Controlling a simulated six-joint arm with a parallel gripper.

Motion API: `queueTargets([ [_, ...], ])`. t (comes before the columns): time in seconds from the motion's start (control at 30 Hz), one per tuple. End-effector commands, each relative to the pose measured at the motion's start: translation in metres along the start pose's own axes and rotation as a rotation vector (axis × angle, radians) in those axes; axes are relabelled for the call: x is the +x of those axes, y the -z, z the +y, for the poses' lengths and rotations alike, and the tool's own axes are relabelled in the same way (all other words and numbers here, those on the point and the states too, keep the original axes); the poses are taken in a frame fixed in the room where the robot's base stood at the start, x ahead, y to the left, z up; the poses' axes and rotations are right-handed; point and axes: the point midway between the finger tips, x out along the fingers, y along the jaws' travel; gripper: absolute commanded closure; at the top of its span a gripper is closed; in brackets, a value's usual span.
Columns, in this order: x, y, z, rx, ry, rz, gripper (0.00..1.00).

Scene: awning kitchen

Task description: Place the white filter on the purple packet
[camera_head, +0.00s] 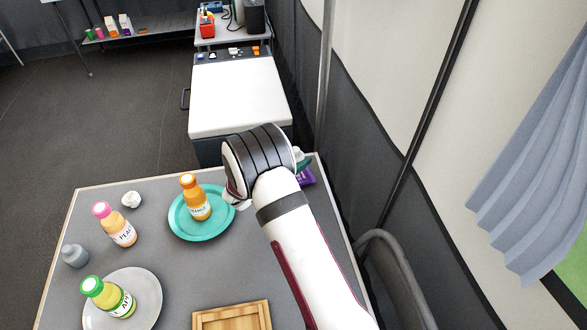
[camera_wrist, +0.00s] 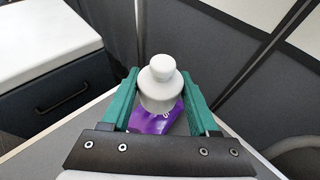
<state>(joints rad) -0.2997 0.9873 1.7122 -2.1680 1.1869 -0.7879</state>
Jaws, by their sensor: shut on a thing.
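The white filter (camera_wrist: 160,88) is a white cylinder with a rounded knob on top, in the middle of the wrist view. My gripper (camera_wrist: 160,82) has its green fingers on either side of it and is shut on it. The purple packet (camera_wrist: 155,120) shows behind and below the filter. I cannot tell whether they touch. In the head view the purple packet (camera_head: 306,177) lies at the table's far right corner, partly hidden by my arm. A bit of the white filter (camera_head: 298,153) shows beside my gripper (camera_head: 303,163), which is mostly hidden.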

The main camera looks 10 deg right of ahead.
Motion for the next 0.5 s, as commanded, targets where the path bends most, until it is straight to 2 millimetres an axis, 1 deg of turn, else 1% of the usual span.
queueTargets([
  [0.07,0.002,0.009,0.005,-0.002,0.001,0.001,0.97],
  [0.17,0.01,0.029,0.005,-0.003,0.003,0.002,0.97],
  [0.23,0.014,0.038,0.005,0.0,0.003,0.001,0.97],
  [0.3,0.015,0.041,0.005,0.001,0.002,0.0,0.97],
  [0.5,0.015,0.041,0.005,0.001,0.002,0.0,0.97],
])
